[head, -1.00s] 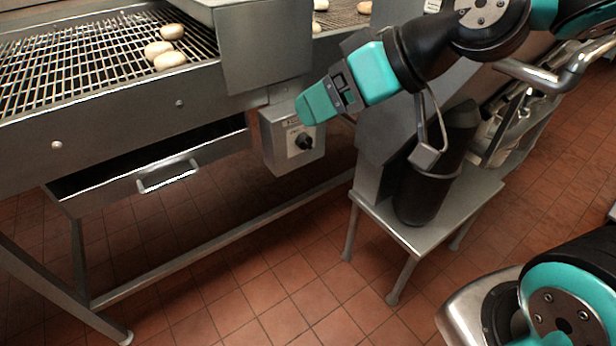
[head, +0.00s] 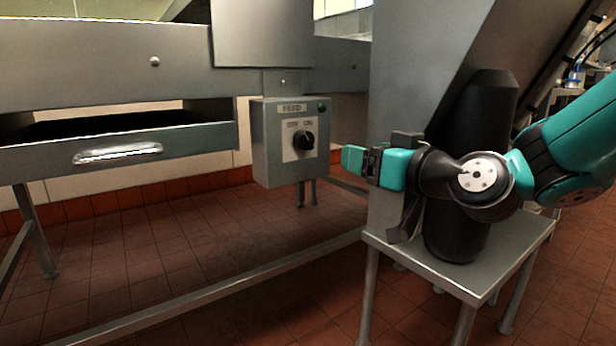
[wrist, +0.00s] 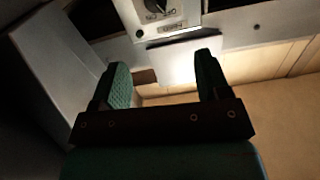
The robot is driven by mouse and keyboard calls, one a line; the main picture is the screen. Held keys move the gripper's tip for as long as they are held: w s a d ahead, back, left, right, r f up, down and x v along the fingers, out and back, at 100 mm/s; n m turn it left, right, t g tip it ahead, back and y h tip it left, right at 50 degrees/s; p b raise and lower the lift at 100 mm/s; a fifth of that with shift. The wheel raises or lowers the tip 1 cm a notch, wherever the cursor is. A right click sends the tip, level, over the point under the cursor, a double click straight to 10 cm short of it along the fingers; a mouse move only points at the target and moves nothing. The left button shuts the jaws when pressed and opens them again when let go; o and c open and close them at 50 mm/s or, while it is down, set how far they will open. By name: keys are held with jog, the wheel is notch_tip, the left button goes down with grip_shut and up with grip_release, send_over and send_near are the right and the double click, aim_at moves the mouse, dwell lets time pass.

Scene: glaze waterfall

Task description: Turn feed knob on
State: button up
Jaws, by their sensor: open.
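The feed knob (head: 303,141) is a black rotary knob on a white plate marked OFF and ON, on the front of a grey metal box (head: 263,150) labelled FEED. A small green lamp (head: 322,107) sits at the box's top right. The knob points up toward the right, on the ON side. My gripper (head: 355,159) is to the right of the box, apart from the knob. In the wrist view my gripper (wrist: 160,75) is open with nothing between its fingers. The knob (wrist: 154,8) is at the top edge there, beyond the fingertips and partly cut off.
The box hangs below the metal conveyor frame (head: 110,60). A drawer with a handle (head: 118,153) is at the left. A dark cylinder (head: 470,160) stands on a small metal table (head: 490,262) behind my arm.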

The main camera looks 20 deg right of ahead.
jog(key=p, duration=1)
send_near(309, 141)
jog(key=p+x, duration=0.8)
jog(key=x, duration=0.1)
jog(key=shift+w+r, duration=0.15)
jog(key=shift+w+a, duration=0.1)
jog(key=shift+w, duration=0.2)
